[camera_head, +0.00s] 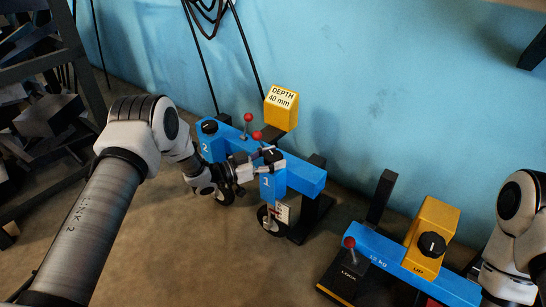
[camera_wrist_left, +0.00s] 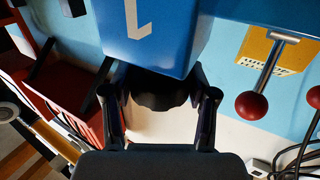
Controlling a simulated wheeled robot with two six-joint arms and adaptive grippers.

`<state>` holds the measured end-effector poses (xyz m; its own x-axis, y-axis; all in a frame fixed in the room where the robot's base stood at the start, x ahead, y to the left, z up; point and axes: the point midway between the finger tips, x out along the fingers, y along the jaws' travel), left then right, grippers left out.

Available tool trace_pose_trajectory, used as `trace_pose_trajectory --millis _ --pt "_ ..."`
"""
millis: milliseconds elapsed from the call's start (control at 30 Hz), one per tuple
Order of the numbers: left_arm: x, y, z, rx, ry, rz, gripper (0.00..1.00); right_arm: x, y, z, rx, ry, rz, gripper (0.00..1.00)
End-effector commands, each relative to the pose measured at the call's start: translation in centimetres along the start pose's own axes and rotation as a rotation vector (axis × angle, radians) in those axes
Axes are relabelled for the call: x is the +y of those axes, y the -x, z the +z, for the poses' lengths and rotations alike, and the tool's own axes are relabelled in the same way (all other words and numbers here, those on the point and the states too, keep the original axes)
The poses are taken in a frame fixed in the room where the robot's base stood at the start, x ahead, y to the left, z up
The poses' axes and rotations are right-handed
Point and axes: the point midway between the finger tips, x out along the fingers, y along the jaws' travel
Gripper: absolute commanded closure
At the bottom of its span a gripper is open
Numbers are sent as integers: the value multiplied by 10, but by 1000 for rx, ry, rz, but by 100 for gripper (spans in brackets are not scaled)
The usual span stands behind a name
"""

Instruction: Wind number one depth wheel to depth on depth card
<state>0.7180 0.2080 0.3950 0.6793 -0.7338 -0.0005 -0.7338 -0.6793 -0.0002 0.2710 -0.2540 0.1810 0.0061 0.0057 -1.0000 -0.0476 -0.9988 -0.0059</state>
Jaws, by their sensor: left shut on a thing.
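The yellow depth card (camera_head: 283,94) reads "DEPTH 40 mm" and stands behind the blue beam. The blue number 1 block (camera_head: 267,184) has a black knob at its top, and a small wheel (camera_head: 269,222) hangs below it beside a white scale (camera_head: 282,212) too small to read. My left gripper (camera_head: 270,156) is at the top of the block. In the left wrist view, the fingers of my left gripper (camera_wrist_left: 160,94) are shut on the black knob (camera_wrist_left: 158,88), one finger on each side. The blue block (camera_wrist_left: 152,35) shows its numeral there. My right gripper is out of view.
The number 2 block (camera_head: 208,145) with its own black knob (camera_head: 209,127) stands left on the same beam. Red-balled levers (camera_head: 257,135) rise close behind my left gripper. A second blue frame (camera_head: 390,262) with a yellow block (camera_head: 434,228) lies right. Bare floor is in front.

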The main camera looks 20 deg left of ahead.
Motion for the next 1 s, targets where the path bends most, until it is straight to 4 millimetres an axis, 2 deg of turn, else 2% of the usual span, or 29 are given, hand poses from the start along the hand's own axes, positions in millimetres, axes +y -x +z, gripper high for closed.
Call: trace_pose_trajectory --millis 567,600,633,667,1000 --pt "0 -1 -1 3 -1 48 77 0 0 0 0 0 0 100" --pt "0 -1 -1 3 -1 48 31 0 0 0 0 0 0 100" --pt "0 -1 -1 3 -1 48 21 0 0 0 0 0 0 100" --pt "0 -1 -1 2 -1 48 16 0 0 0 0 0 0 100" --pt "-1 1 0 1 0 47 16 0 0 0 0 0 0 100"
